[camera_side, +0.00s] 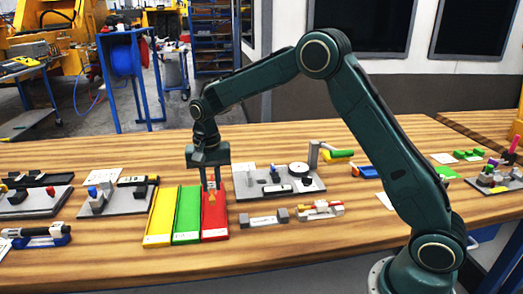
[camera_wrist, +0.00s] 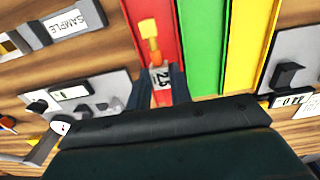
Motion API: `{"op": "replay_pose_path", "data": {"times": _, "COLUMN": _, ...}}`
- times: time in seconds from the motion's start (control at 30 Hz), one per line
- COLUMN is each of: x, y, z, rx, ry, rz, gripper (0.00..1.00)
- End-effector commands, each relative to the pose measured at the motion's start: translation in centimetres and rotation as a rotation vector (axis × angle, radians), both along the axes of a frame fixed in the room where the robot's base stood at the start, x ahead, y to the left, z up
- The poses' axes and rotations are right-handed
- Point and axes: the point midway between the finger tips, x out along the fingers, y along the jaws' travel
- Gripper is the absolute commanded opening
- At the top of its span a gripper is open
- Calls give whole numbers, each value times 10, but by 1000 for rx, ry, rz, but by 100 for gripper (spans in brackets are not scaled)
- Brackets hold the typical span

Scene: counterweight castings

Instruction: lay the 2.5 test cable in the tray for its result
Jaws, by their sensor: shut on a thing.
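My gripper (camera_side: 212,183) is shut on the 2.5 test cable, just over the red tray (camera_side: 215,228). In the wrist view the cable (camera_wrist: 156,57) has a yellow end, an orange part and a white tag reading 2.5 between my fingers (camera_wrist: 160,88). Its far end points along the red tray (camera_wrist: 167,12); whether it touches the tray floor I cannot tell. The green tray (camera_side: 187,215) and the yellow tray (camera_side: 161,215) lie side by side to the left of the red one. A meter display (camera_wrist: 292,97) shows digits I cannot read surely.
Another fixture (camera_side: 118,197) is left of the yellow tray. The front wood strip is clear.

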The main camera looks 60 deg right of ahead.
Motion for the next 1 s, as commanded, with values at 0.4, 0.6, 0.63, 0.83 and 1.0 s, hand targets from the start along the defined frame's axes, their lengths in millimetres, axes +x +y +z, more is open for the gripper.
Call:
{"op": "replay_pose_path", "data": {"times": 0.4, "x": 0, "y": 0, "z": -27, "rx": 0, "ry": 0, "rz": 0, "gripper": 0}}
{"op": "replay_pose_path", "data": {"times": 0.6, "x": 0, "y": 0, "z": -32, "rx": 0, "ry": 0, "rz": 0, "gripper": 0}}
{"op": "replay_pose_path", "data": {"times": 0.63, "x": 0, "y": 0, "z": -33, "rx": 0, "ry": 0, "rz": 0, "gripper": 0}}
{"op": "replay_pose_path", "data": {"times": 0.83, "x": 0, "y": 0, "z": -33, "rx": 0, "ry": 0, "rz": 0, "gripper": 0}}
{"op": "replay_pose_path", "data": {"times": 1.0, "x": 0, "y": 0, "z": -33, "rx": 0, "ry": 0, "rz": 0, "gripper": 0}}
